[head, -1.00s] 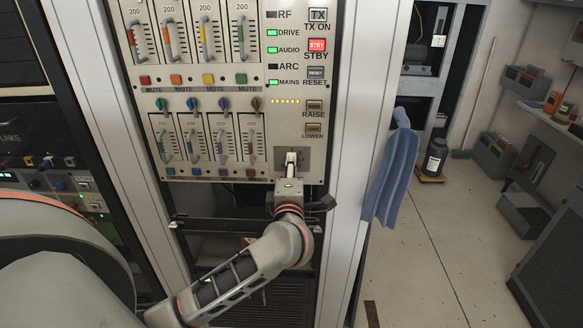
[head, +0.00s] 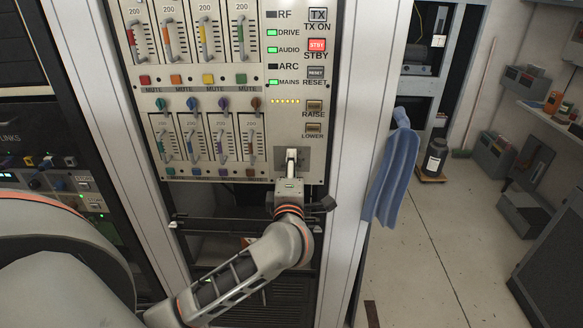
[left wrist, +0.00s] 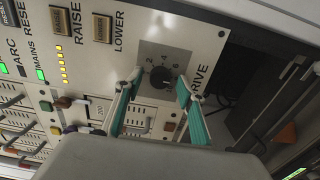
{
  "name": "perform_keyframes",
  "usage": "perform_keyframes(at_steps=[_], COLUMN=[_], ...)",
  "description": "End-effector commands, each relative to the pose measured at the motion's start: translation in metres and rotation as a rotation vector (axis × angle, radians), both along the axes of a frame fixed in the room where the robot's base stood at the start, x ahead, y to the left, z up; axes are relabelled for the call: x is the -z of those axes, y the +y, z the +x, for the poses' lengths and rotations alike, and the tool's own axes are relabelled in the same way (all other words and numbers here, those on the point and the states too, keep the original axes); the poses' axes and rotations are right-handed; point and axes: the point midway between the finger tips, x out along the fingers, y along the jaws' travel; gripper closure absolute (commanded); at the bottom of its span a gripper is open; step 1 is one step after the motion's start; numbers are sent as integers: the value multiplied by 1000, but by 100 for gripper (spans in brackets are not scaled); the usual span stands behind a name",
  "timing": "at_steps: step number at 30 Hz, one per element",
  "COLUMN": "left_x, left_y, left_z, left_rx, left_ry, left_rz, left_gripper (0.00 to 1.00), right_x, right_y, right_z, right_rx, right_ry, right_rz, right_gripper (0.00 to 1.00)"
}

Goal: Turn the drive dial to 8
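The drive dial (left wrist: 163,78) is a small dark round knob on a grey square plate, marked with numerals and the word DRIVE, in the left wrist view. I cannot make out which number its pointer marks. My left gripper (left wrist: 160,78) is open, with its teal-padded fingers on either side of the dial and a visible gap to the knob. In the head view my left gripper (head: 291,158) is in front of the dial's plate (head: 279,157) at the panel's lower right and hides the knob. My right gripper is not in view.
The RAISE and LOWER buttons (head: 313,130) are just above the dial plate. Several sliders with coloured knobs (head: 222,138) fill the panel to the left. A blue cloth (head: 391,175) hangs right of the white rack post (head: 350,150). Dark open rack space is below the panel.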

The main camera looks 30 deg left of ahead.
Motion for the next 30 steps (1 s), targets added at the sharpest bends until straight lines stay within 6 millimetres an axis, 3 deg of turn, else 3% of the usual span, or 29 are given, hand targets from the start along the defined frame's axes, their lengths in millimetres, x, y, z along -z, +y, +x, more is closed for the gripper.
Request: perform_keyframes(at_steps=[5,18,30], left_x=[1,1,0], left_y=[-12,-54,-62], left_z=[-17,-88,-101], left_rx=[3,1,0], left_ry=[1,2,1], left_rz=[-4,-4,-1], left_gripper=[61,61,61], right_x=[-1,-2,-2], right_y=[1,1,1], right_z=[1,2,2], right_rx=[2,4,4], right_ry=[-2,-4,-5], right_rz=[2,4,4], right_gripper=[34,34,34])
